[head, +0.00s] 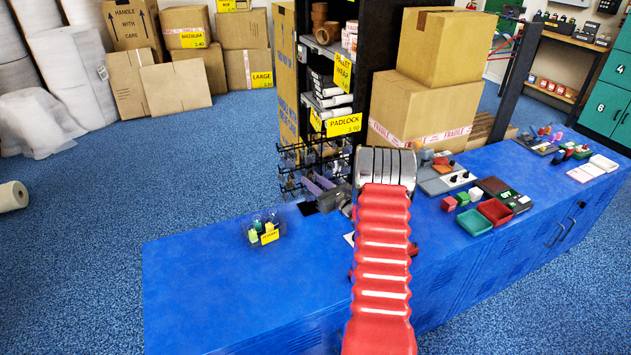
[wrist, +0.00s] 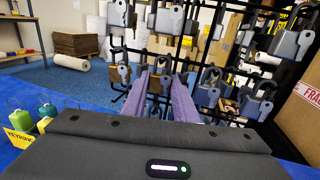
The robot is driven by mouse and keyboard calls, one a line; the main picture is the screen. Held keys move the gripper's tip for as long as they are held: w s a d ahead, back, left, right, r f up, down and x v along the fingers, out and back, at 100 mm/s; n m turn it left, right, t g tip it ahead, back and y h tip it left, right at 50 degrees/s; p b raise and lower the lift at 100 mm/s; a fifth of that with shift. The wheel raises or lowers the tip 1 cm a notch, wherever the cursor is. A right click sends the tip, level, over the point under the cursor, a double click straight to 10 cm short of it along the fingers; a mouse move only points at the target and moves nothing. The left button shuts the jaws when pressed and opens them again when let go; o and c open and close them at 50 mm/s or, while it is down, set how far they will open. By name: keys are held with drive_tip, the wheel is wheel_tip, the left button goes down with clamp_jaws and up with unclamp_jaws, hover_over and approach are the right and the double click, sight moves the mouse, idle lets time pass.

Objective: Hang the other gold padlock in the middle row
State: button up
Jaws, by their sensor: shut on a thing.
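My gripper (wrist: 162,90), with its purple fingers pointing into the rack, is shut on a gold padlock (wrist: 159,83). Its body shows between the fingertips, its lower part partly hidden. Whether its shackle rests on a peg I cannot tell. Another gold-brown padlock (wrist: 119,74) hangs just left of the fingers at about the same height. Grey padlocks hang to the right (wrist: 208,94) and in the row above (wrist: 170,19). In the head view the black wire padlock rack (head: 290,160) stands at the shelf's end, with my gripper (head: 318,184) at its front; details there are too small.
A clear box of keyrings (head: 262,232) stands on the blue counter (head: 200,290) left of my arm. A yellow padlock sign (head: 344,125) is above the rack. Cartons (head: 425,110) stand right of the shelf. Neighbouring padlocks hang close on both sides of the fingers.

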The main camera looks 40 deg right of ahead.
drive_tip(key=o, duration=1)
drive_tip(key=s, duration=1.3)
drive_tip(key=shift+s+a, duration=0.15)
drive_tip(key=shift+s, duration=0.25)
drive_tip(key=shift+f, duration=0.1)
